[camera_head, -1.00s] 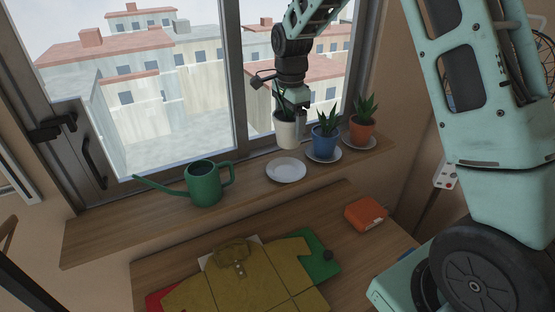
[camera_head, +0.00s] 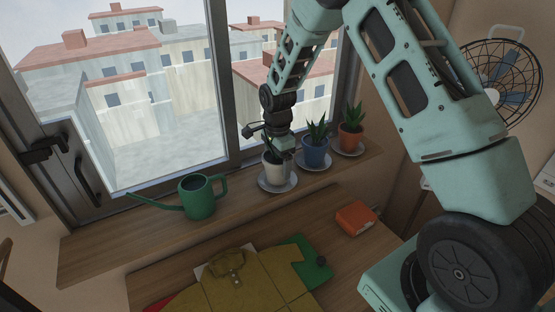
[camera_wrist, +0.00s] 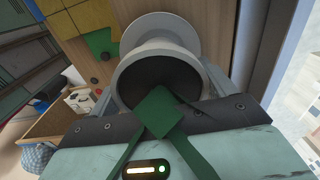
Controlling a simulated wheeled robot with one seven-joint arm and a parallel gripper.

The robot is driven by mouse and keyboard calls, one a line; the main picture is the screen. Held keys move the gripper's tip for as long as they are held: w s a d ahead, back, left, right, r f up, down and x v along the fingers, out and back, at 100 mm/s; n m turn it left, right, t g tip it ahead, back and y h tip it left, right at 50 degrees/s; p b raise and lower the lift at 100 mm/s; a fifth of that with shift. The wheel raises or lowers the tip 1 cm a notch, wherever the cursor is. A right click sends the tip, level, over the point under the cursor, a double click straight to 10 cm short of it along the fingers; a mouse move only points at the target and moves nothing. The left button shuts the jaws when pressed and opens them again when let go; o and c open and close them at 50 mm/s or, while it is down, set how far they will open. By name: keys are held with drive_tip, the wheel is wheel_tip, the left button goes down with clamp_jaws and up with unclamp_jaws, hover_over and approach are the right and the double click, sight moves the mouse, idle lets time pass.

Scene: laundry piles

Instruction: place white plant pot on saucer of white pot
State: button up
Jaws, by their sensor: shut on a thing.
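The white plant pot (camera_head: 273,174) is upright at the windowsill, with green leaves rising beside my gripper. My gripper (camera_head: 279,158) is shut on the pot's rim from above. In the wrist view my gripper (camera_wrist: 165,105) has the pot (camera_wrist: 150,50) between its fingers, with dark soil and green leaves at the near side. The white saucer (camera_head: 290,186) lies under the pot and its edge shows around the base. The saucer (camera_wrist: 178,27) also shows beyond the pot in the wrist view. Whether the base touches the saucer is hard to tell.
A blue pot (camera_head: 315,155) and an orange pot (camera_head: 351,138), each with a plant, stand on saucers just right. A green watering can (camera_head: 198,198) stands left on the sill (camera_head: 110,240). An orange box (camera_head: 356,218) and folded clothes (camera_head: 245,285) lie on the lower table.

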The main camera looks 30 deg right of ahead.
drive_tip(key=shift+f+b, duration=0.35)
drive_tip(key=shift+f, duration=0.05)
drive_tip(key=shift+f, duration=0.15)
drive_tip(key=o, duration=1.2)
drive_tip(key=shift+c, duration=0.2)
